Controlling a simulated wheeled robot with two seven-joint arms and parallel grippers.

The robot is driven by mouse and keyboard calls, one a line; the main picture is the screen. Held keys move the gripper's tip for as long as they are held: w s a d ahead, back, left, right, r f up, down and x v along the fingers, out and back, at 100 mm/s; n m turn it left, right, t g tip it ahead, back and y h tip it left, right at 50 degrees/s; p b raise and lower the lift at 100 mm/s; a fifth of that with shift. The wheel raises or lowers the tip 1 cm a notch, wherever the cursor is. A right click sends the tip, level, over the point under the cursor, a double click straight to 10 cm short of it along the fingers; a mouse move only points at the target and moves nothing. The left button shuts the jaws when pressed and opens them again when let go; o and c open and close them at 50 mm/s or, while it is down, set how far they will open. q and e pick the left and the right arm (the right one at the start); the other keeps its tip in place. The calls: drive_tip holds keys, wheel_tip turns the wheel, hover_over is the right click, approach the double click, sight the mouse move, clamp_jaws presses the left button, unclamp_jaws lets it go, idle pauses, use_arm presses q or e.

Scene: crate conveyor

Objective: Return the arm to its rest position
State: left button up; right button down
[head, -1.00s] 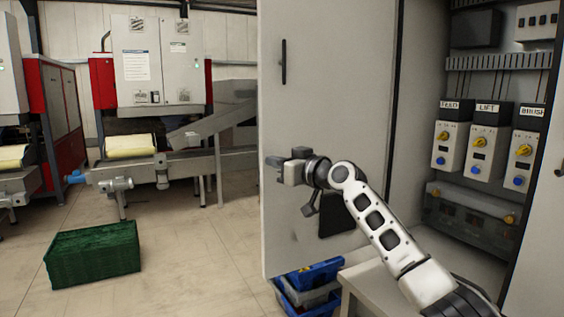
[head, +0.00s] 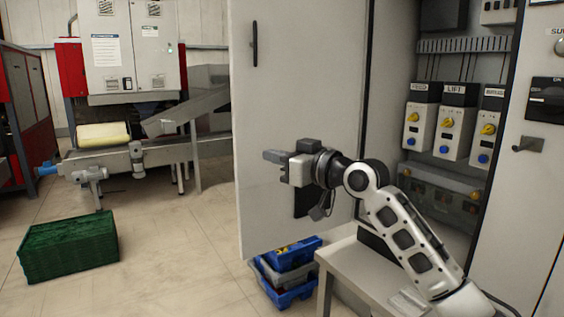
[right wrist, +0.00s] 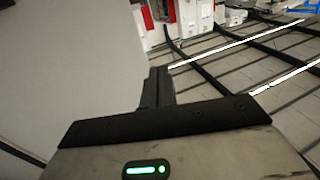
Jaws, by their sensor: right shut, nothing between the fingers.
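My right arm reaches in from the lower right in the head view. Its right gripper (head: 276,157) points left, in front of the open grey cabinet door (head: 300,60). In the right wrist view the fingers of the right gripper (right wrist: 158,82) are together with nothing between them. The pale door surface (right wrist: 70,60) fills the left of that view. My left gripper is not in view.
The open cabinet holds control boxes (head: 454,130) with yellow and blue knobs. A bench (head: 350,262) and stacked blue and grey crates (head: 290,275) stand below. A green crate stack (head: 68,247) sits on the floor at left. Machines with a conveyor (head: 110,160) stand behind.

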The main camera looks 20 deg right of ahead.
drive_tip(key=s+a+f+m+g+h, duration=0.15)
drive_tip(key=s+f, duration=0.25)
drive_tip(key=f, duration=0.6)
drive_tip(key=s+a+f+h, duration=0.1)
drive_tip(key=s+a+f, duration=0.1)
drive_tip(key=s+f, duration=0.5)
drive_tip(key=s+a+f+m+g+h, duration=0.1)
drive_tip(key=s+f, duration=0.1)
drive_tip(key=f, duration=1)
drive_tip(key=s+f+g+h, duration=0.1)
drive_tip(key=s+f, duration=0.5)
drive_tip(key=s, duration=0.4)
drive_tip(key=s+a+f+m+g+h, duration=0.1)
drive_tip(key=s+f, duration=0.6)
drive_tip(key=s, duration=0.3)
drive_tip(key=shift+f, duration=0.25)
drive_tip(key=shift+s+h, duration=0.1)
drive_tip(key=shift+h, duration=0.15)
